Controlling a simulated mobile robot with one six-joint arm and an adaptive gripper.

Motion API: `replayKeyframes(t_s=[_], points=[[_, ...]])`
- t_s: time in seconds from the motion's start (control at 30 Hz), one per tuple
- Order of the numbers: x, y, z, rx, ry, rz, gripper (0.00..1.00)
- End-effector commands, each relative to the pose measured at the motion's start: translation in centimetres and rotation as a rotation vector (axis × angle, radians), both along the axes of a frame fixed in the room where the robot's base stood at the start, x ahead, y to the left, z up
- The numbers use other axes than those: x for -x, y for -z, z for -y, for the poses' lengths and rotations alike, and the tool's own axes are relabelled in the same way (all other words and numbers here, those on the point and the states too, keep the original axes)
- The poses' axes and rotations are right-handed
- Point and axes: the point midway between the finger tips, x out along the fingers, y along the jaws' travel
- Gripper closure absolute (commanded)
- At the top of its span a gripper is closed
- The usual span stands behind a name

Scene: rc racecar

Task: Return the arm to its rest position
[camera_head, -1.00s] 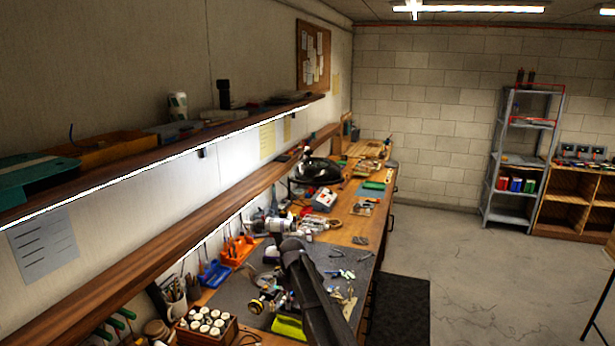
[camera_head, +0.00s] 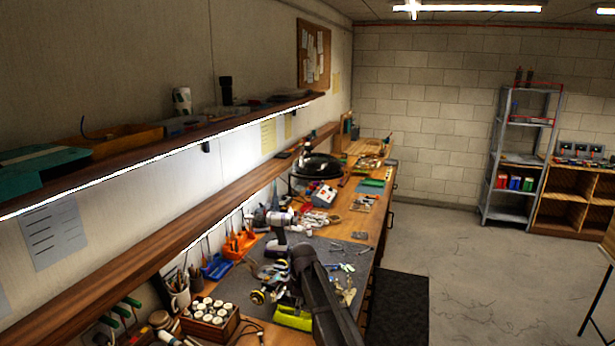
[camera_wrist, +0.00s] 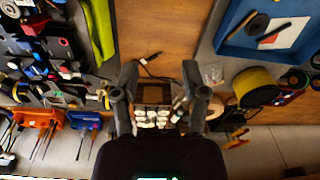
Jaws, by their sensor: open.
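My arm shows in the head view as a dark link (camera_head: 322,300) over the near part of the workbench mat (camera_head: 335,250). My gripper (camera_wrist: 160,76) shows in the wrist view, its two dark fingers apart with nothing held between them. A box of white-capped jars (camera_wrist: 152,120) lies below, in line with the gap between the fingers. The gripper looks apart from the bench items, but its exact height is hard to tell. In the head view I cannot make out the fingers.
The jar box (camera_head: 209,322) and lime-green item (camera_head: 292,317) lie near my arm. A drill (camera_head: 280,222) and orange tray (camera_head: 240,243) stand farther back. A long wall shelf (camera_head: 180,143) overhangs the bench. A blue tray (camera_wrist: 232,42) shows in the wrist view.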

Motion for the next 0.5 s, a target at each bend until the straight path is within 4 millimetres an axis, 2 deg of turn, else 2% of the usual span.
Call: replayKeyframes(t_s=[0.27,0.37,0.5], points=[[4.2,1.9,4.5,0.016,0.236,-0.012,0.43],[6.6,2.9,6.7,0.023,0.368,-0.018,0.43],[10.7,4.5,10.3,0.035,0.602,-0.027,0.43]])
